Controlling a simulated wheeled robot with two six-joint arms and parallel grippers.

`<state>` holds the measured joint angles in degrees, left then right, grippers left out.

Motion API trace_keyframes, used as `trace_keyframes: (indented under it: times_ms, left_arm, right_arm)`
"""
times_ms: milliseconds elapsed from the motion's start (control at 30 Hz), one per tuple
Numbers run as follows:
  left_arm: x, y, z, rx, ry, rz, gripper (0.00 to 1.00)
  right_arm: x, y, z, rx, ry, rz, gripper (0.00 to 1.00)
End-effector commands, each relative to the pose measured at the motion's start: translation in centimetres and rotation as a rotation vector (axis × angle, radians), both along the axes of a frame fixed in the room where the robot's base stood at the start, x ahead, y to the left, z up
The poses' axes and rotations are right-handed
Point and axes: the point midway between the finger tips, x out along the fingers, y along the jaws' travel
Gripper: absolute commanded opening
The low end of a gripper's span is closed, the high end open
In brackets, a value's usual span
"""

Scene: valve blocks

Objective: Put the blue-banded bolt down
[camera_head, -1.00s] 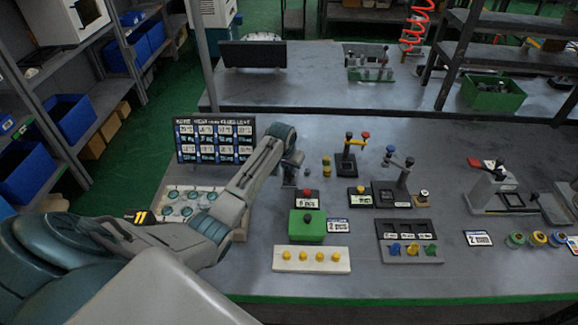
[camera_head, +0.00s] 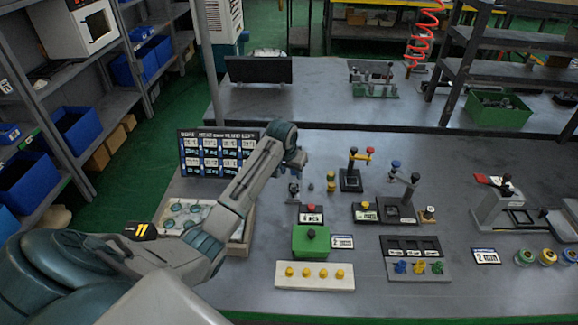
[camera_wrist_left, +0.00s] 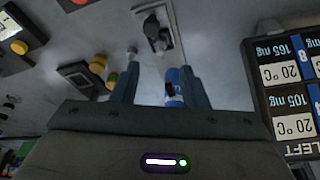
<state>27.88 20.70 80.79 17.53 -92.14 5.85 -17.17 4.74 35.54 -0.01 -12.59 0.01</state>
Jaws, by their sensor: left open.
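The blue-banded bolt (camera_wrist_left: 172,86) shows in the left wrist view, between my left gripper's fingers and close to the right-hand one. My left gripper (camera_wrist_left: 160,88) is open, with its two fingers spread apart. In the head view the left gripper (camera_head: 299,160) is over the table, right of the display board, and the blue-banded bolt cannot be made out there. Whether the bolt's foot touches the table is hard to tell. My right gripper is in neither view.
A small grey fixture (camera_wrist_left: 155,30) stands close to the gripper. Yellow-banded bolts (camera_wrist_left: 98,64) and a grey pin (camera_wrist_left: 131,53) stand beside it. The display board (camera_head: 217,151) is to the left. A green block (camera_head: 311,241) and white strip (camera_head: 314,276) lie nearer the front.

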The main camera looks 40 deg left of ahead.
Motion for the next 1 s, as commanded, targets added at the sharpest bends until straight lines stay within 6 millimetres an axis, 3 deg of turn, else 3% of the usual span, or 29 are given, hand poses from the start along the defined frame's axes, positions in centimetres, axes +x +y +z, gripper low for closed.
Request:
trace_keyframes:
  times_ms: [133,333,1000]
  left_arm:
    - [-0.7,-0.1,2.6,0.003,-0.004,0.0,0.4]
    - [-1.3,-0.2,4.4,0.001,-0.002,0.0,0.4]
    - [-1.4,-0.2,4.6,0.001,0.0,0.0,0.4]
  right_arm:
    - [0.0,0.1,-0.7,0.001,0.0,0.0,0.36]
    - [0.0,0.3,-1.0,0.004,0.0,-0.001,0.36]
    - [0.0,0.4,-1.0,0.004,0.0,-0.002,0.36]
